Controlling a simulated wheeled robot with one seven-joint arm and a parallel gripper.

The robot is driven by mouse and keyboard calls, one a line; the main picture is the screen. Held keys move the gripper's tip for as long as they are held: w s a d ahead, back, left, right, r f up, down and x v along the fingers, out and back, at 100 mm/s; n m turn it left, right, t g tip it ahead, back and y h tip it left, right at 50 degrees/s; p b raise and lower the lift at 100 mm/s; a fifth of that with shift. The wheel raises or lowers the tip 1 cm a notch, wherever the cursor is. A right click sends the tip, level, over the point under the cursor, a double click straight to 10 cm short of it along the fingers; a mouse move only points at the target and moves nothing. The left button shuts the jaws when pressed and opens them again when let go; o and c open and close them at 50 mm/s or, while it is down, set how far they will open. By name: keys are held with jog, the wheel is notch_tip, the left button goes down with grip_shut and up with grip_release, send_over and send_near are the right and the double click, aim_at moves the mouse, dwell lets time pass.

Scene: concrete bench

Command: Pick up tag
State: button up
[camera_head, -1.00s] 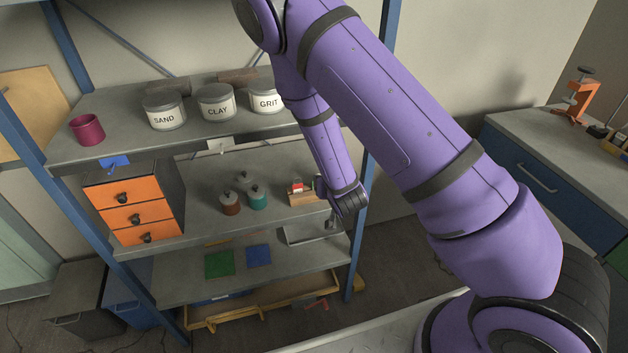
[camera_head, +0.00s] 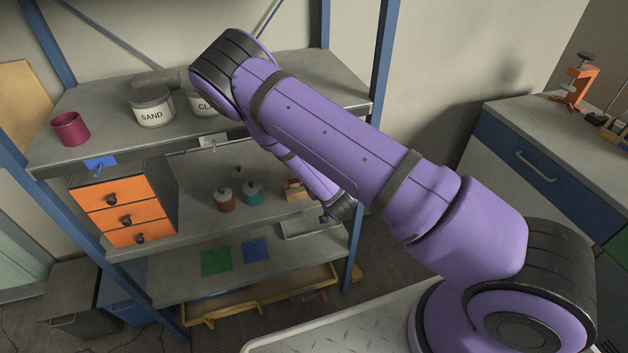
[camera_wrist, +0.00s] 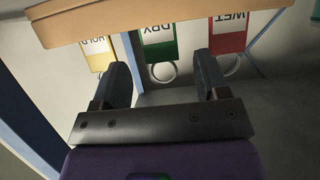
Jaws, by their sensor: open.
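Three tags show upside down in the wrist view along a tan wooden piece (camera_wrist: 160,20): a yellow tag reading HOLD (camera_wrist: 98,52), a green tag reading DRY (camera_wrist: 159,40) and a red tag reading WET (camera_wrist: 229,32). Rings show at the ends of the green and red tags. My gripper (camera_wrist: 162,72) is open, with its two fingers apart and nothing held between them. The green tag and its ring appear between the fingers; I cannot tell the depth gap. In the head view, the wooden piece (camera_head: 294,190) is on the middle shelf, partly hidden by my arm.
Orange drawers (camera_head: 118,210) and several lidded jars stand on the middle shelf (camera_head: 195,222). A grey tray (camera_head: 305,230) lies close to my gripper. Above are a maroon cup (camera_head: 70,128) and a SAND canister (camera_head: 151,107). A blue post (camera_head: 378,70) stands behind my arm.

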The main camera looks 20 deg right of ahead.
jog(key=x, duration=0.5)
jog(key=shift+w+a+r, duration=0.1)
jog(key=shift+r, duration=0.05)
jog(key=c, duration=1)
